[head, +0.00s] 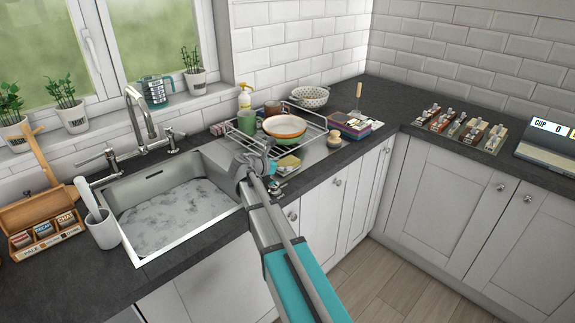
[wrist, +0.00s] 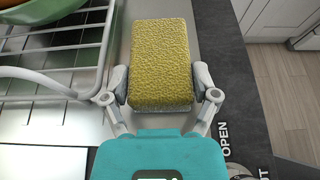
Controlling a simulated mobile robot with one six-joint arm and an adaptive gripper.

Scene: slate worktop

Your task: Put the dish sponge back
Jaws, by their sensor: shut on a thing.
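The dish sponge (wrist: 161,62) is a yellow, rough-faced block in the wrist view. My gripper (wrist: 161,88) is shut on it, with one grey finger against each long side near its close end. In the head view the sponge (head: 289,161) shows small and yellowish, just beyond my gripper (head: 273,167), in front of the dish rack. It is over or on the metal drainboard (wrist: 60,125); I cannot tell whether it touches. Its underside is hidden.
The wire dish rack (head: 310,124) with a bowl (head: 284,127) and a green cup stands close on the left in the wrist view. The sink (head: 170,205) lies left of my arm in the head view. Stacked books (head: 354,126) stand right of the rack.

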